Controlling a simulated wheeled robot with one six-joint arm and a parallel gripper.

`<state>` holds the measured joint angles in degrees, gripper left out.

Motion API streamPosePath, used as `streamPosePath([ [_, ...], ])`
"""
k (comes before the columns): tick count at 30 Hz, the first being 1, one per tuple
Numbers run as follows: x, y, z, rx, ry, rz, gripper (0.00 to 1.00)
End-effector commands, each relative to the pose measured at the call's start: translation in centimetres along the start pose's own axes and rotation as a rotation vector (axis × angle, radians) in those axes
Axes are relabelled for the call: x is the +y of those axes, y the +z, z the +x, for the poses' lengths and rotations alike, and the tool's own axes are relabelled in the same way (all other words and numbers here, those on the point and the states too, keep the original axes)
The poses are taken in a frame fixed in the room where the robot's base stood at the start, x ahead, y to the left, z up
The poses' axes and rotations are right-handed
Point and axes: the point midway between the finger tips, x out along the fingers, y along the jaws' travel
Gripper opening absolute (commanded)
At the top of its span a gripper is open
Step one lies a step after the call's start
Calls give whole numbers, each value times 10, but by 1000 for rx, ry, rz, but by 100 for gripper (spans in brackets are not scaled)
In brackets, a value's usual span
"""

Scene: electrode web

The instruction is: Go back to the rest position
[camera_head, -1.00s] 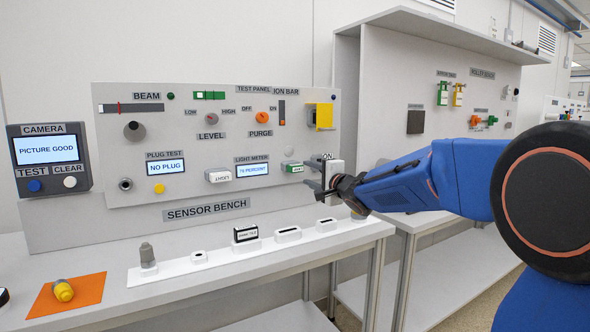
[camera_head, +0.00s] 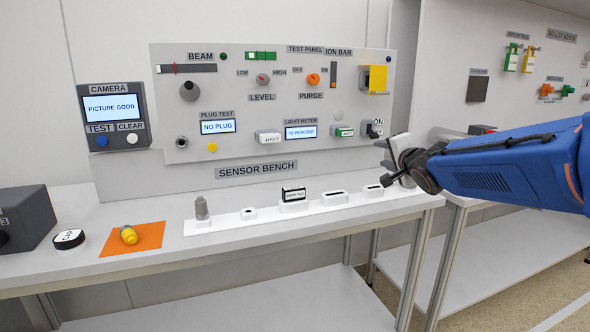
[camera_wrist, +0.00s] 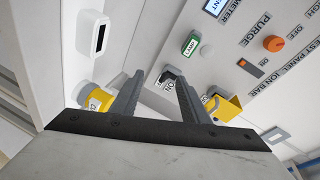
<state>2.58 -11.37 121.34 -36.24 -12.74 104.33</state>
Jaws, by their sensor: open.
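My gripper (camera_head: 385,162) is at the right end of the sensor bench, in front of the panel's lower right corner. In the wrist view my gripper (camera_wrist: 160,90) has its two fingers spread apart, with nothing between the tips. Beyond them is the small ON module (camera_wrist: 172,80) on the panel; it also shows in the head view (camera_head: 373,128). My blue arm reaches in from the right. A yellow piece (camera_wrist: 98,99) lies left of the fingers in the wrist view.
The sensor bench (camera_head: 300,232) carries a white strip (camera_head: 222,223) with several small holders. An orange mat (camera_head: 150,236) with a yellow plug (camera_head: 129,235), a round black-and-white cap (camera_head: 69,239) and a dark box (camera_head: 25,217) stand at left. The roller bench (camera_head: 476,88) is at right.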

Motion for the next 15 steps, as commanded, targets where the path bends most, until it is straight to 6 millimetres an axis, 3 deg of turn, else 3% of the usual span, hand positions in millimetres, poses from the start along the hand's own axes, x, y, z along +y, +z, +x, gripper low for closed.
streamPosePath([
  [8, 76, 3, -100, 20, 294, -338, 41],
  [15, 152, 32, -196, -146, 531, -614, 41],
])
